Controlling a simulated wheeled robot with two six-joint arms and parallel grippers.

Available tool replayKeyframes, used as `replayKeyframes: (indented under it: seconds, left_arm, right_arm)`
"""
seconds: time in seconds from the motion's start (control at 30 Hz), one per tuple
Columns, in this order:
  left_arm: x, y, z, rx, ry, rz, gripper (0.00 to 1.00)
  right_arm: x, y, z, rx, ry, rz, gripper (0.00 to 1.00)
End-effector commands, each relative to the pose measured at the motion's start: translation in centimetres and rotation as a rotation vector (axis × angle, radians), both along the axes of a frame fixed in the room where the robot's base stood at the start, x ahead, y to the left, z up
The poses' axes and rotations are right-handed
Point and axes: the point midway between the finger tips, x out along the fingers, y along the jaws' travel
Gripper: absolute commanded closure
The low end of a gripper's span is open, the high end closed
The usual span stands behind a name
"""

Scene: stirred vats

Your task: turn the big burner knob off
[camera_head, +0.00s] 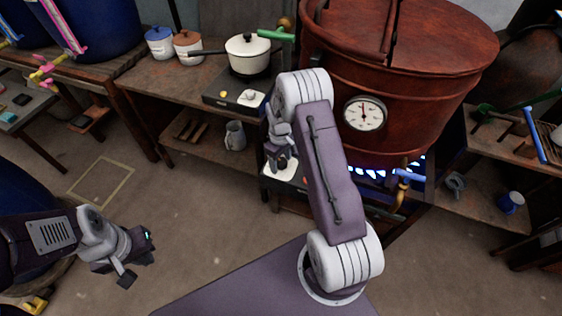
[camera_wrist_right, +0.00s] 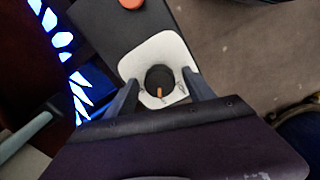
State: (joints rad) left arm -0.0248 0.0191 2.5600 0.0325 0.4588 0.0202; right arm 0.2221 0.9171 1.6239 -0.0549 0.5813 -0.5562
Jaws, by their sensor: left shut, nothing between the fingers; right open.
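The big burner knob (camera_wrist_right: 157,77) is a round dark knob with an orange pointer, on a white plate (camera_wrist_right: 176,46) with small marks. The pointer aims toward the bottom of the right wrist view. My right gripper (camera_wrist_right: 161,84) is open, with one finger on each side of the knob; contact cannot be told. In the head view my right gripper (camera_head: 279,158) is over the white plate and hides the knob. Blue flames (camera_head: 368,173) burn under the big red vat (camera_head: 440,90) and show in the wrist view (camera_wrist_right: 64,40). My left gripper (camera_head: 138,262) is shut and empty, far left.
A small stove (camera_head: 222,97) with a white pot (camera_head: 248,55) stands on the bench behind my right arm. An orange round part (camera_wrist_right: 131,3) is beyond the knob plate. A blue-handled valve (camera_head: 410,175) is right of the flames. Floor between my arms is clear.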

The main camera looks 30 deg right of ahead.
Motion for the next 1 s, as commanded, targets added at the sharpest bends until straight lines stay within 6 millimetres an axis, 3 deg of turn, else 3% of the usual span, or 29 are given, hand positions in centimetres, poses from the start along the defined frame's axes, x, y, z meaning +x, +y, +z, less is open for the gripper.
replayKeyframes:
  seconds: [0.13, 0.17, 0.37, 0.67, 1.0]
  left_arm:
    - [0.0, 0.0, 0.0, 0.0, 0.0, 0.0, 1.0]
    - [0.0, 0.0, 0.0, 0.0, 0.0, 0.0, 1.0]
    - [0.0, 0.0, 0.0, 0.0, 0.0, 0.0, 1.0]
    - [0.0, 0.0, 0.4, 0.0, 0.0, 0.0, 1.0]
    - [0.0, 0.0, 2.0, 0.0, 0.0, 0.0, 1.0]
  right_arm:
    - [0.0, 0.0, 0.1, 0.0, 0.0, 0.0, 0.38]
    - [0.0, 0.0, 0.1, 0.0, 0.0, 0.0, 0.43]
    - [0.0, 0.0, 0.1, 0.0, -0.001, 0.0, 0.99]
    - [0.0, 0.0, 0.2, 0.0, 0.0, -0.038, 1.0]
    - [0.1, 0.0, 0.4, -0.001, -0.001, -0.273, 1.0]
